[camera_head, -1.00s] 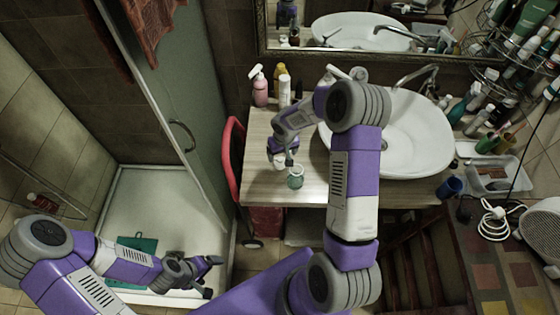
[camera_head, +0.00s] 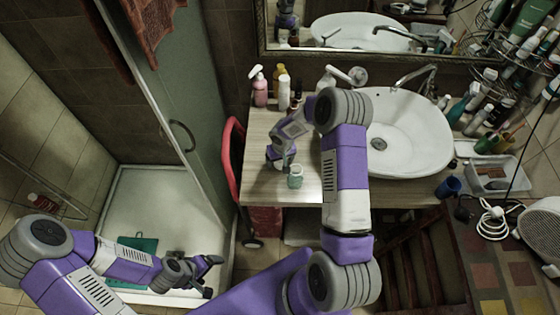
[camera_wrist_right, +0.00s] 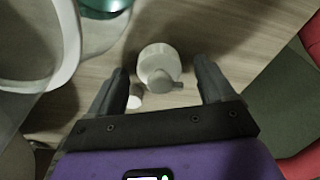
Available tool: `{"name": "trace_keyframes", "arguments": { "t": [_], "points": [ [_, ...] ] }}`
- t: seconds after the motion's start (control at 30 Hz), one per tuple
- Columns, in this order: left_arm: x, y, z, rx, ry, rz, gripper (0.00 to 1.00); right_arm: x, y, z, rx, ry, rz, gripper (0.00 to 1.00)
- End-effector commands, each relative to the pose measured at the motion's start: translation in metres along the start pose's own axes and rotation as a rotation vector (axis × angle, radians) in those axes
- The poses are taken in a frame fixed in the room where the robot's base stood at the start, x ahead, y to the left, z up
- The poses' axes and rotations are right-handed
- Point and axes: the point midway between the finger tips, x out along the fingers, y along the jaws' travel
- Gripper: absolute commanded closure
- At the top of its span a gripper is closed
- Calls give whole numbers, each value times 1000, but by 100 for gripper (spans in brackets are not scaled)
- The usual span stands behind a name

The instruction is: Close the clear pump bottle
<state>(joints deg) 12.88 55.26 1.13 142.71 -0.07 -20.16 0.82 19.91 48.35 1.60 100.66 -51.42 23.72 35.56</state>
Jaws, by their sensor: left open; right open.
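In the right wrist view a whitish pump bottle (camera_wrist_right: 158,62) stands on the wooden counter, with a grey pump head on top. My right gripper (camera_wrist_right: 161,68) is open, with one finger on each side of the bottle and visible gaps between. In the head view the right gripper (camera_head: 280,158) is low over the counter's front part and hides most of the bottle. A green glass jar (camera_head: 295,177) stands just in front and to the right of it. My left gripper (camera_head: 211,276) is open and empty, low over the shower tray.
A white basin (camera_head: 420,135) is to the right. A red chair (camera_head: 230,160) is at the left edge. A small white round thing (camera_wrist_right: 135,98) shows beside the pump bottle.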

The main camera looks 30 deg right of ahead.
Motion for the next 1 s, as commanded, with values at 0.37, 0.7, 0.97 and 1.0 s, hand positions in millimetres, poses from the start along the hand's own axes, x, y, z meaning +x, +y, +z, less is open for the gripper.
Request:
{"name": "trace_keyframes", "arguments": {
  "t": [0.37,0.7,0.97,1.0],
  "points": [
    [0,0,0,0,0,0,11,0,0,0,0,0,0,50],
    [0,0,0,0,0,0,11,0,0,0,0,0,0,77],
    [0,0,0,0,0,0,11,-18,0,-4,1,5,1,77],
    [0,0,0,0,0,0,11,-26,0,-5,0,5,1,77]
  ]
}}
